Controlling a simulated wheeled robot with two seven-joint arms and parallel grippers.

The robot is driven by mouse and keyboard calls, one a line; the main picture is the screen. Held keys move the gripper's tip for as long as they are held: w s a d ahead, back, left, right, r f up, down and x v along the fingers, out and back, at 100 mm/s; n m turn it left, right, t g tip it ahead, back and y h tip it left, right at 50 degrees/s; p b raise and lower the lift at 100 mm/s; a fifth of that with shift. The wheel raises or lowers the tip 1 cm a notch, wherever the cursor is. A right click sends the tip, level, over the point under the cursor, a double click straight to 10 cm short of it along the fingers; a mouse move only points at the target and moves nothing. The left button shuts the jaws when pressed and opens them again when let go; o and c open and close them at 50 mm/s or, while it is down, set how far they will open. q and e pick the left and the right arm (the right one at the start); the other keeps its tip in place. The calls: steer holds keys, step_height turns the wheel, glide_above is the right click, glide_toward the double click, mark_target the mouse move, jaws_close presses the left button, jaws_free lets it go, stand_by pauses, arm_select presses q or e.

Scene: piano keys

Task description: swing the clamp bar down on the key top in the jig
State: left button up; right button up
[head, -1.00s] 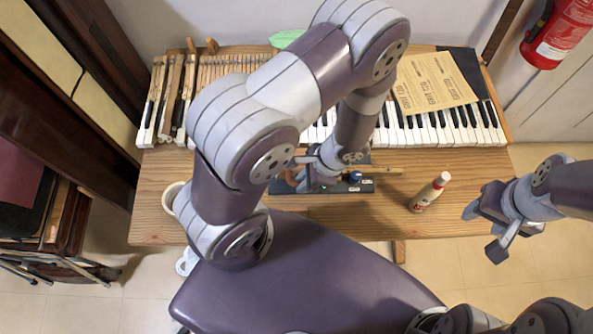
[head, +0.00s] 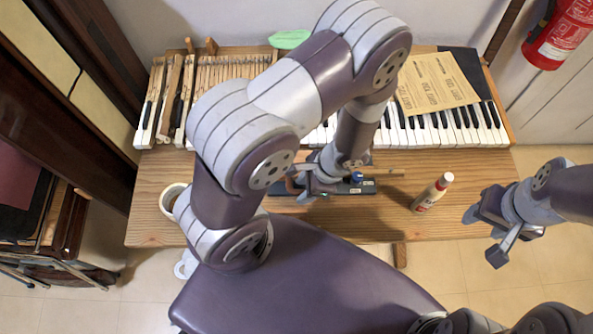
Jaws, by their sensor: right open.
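The jig (head: 367,189) is a dark, flat base near the middle of the wooden bench, with a small blue part (head: 357,177) on it. A thin wooden stick (head: 392,171), perhaps the key, shows past its right end. My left gripper (head: 297,186) is low over the left part of the jig. Its arm and hand hide much of the jig. I cannot make out the clamp bar or the key top, nor whether the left fingers hold anything. My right gripper (head: 482,232) is open and empty, off the bench's right front side.
A white ring-shaped item (head: 173,199) is at the left. The keyboard (head: 440,128), printed sheets (head: 437,82) and green cloth (head: 290,39) are behind. The bench front between jig and bottle is clear.

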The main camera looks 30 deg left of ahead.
stand_by(0.4)
arm_select(q)
step_height(320, 180, up, 6)
steer(key=p, duration=0.5)
steer(key=shift+r+p, duration=0.1)
steer(key=shift+p, duration=0.3)
steer(key=w+a+r+n+t+h, duration=0.1)
steer(key=r+n+t+h, duration=0.1)
steer(key=r+n, duration=0.3)
steer(key=w+a+r+n+t+h, duration=0.1)
steer(key=r+n, duration=0.5)
steer(key=r, duration=0.6)
steer(key=shift+w+r+n+t+h, duration=0.25)
steer(key=shift+w+t+h, duration=0.2)
steer(key=shift+w, duration=0.3)
steer(key=shift+s+a, duration=0.1)
steer(key=shift+s, duration=0.05)
